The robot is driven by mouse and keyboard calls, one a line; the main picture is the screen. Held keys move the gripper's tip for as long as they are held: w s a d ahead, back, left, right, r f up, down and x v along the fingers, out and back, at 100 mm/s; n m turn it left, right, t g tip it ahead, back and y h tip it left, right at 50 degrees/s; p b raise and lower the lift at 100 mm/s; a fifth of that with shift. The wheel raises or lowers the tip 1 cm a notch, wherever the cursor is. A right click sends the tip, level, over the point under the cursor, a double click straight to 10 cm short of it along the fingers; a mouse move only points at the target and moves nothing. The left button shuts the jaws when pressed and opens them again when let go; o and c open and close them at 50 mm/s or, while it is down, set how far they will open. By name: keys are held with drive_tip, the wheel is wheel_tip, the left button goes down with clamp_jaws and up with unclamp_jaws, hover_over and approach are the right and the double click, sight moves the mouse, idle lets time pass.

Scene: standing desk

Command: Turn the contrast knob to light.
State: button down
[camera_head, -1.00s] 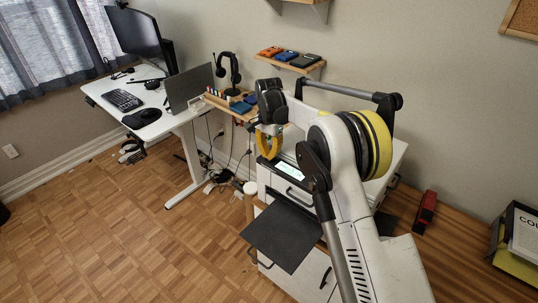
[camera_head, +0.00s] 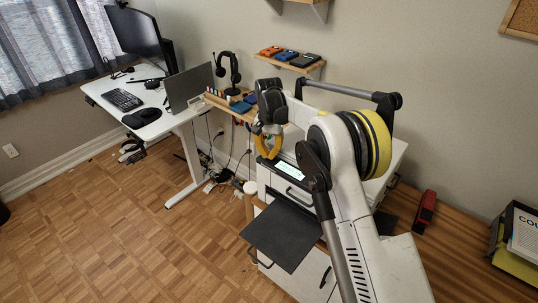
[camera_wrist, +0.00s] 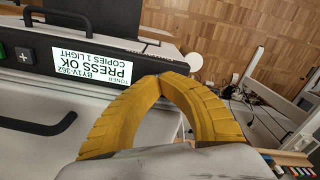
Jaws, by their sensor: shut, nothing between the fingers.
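The dark control panel (camera_wrist: 45,50) of the printer crosses the upper left of the wrist view. The display also shows in the head view (camera_head: 290,170). My gripper (camera_wrist: 160,78) has yellow fingers that meet at their tips, empty, at the panel's end beside the display. It also shows in the head view (camera_head: 267,156), just above the panel. I cannot make out the contrast knob; the fingers may hide it.
A plus button (camera_wrist: 24,56) and a green button sit on the panel beyond the display. A small pale round object (camera_wrist: 193,62) shows past the fingertips. A dark tray (camera_head: 283,236) juts from the printer's front. The white desk (camera_head: 160,122) stands to the left.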

drive_tip(key=c, duration=1.5)
unclamp_jaws()
drive_tip(key=shift+a, duration=0.1)
drive_tip(key=shift+c, duration=0.2)
wheel_tip(320, 180, up, 12)
